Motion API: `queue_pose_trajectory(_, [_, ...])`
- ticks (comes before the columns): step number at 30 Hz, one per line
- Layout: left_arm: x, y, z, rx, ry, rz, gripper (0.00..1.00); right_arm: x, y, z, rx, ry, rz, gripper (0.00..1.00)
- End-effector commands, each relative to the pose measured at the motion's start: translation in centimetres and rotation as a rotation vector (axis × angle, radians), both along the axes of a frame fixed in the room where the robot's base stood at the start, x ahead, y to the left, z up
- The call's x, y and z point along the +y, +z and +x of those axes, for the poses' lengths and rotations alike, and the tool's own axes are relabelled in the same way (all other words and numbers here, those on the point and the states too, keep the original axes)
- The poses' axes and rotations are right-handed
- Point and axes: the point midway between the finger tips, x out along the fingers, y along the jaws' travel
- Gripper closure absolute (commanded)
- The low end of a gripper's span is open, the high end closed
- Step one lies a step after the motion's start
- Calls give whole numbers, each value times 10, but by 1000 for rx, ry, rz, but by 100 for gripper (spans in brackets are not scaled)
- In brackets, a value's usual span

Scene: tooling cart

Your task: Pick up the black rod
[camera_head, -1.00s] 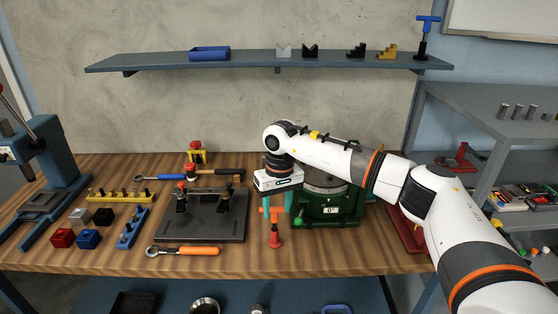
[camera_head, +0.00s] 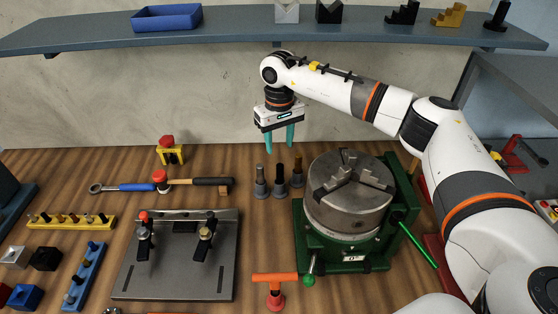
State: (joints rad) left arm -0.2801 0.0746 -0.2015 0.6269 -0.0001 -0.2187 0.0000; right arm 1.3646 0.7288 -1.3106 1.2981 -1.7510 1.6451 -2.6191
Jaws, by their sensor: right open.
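Three small rods stand upright in grey holders on the bench, left of the green rotary table. The middle one is the black rod (camera_head: 280,174); a grey rod (camera_head: 261,172) is on its left and a brown rod (camera_head: 298,167) on its right. My right gripper (camera_head: 279,143) points down with its two teal fingers apart and nothing between them. In the picture it is just above the black rod, apart from it; how far is hard to tell. My left gripper is not in view.
The green rotary table with a steel chuck (camera_head: 347,190) stands close on the right. An orange T-handle (camera_head: 275,279) is in front, a fixture plate (camera_head: 178,280) at the left. A hammer (camera_head: 205,182) lies left of the rods. A shelf (camera_head: 230,30) runs along the wall above.

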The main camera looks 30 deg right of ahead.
Motion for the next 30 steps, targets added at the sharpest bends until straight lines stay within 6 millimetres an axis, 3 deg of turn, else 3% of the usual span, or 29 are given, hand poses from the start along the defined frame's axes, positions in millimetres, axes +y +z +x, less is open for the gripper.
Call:
queue_pose_trajectory(6, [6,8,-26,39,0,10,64,0,-14,-1,5,0,-2,55])
queue_pose_trajectory(13, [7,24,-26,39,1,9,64,0,-52,-1,4,0,0,55])
queue_pose_trajectory(22, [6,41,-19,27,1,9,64,1,-77,-4,4,0,-1,55])
queue_pose_trajectory(26, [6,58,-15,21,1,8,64,1,-97,-7,5,-1,-2,55])
queue_pose_trajectory(30, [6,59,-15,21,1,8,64,1,-115,-6,3,-1,-1,55])
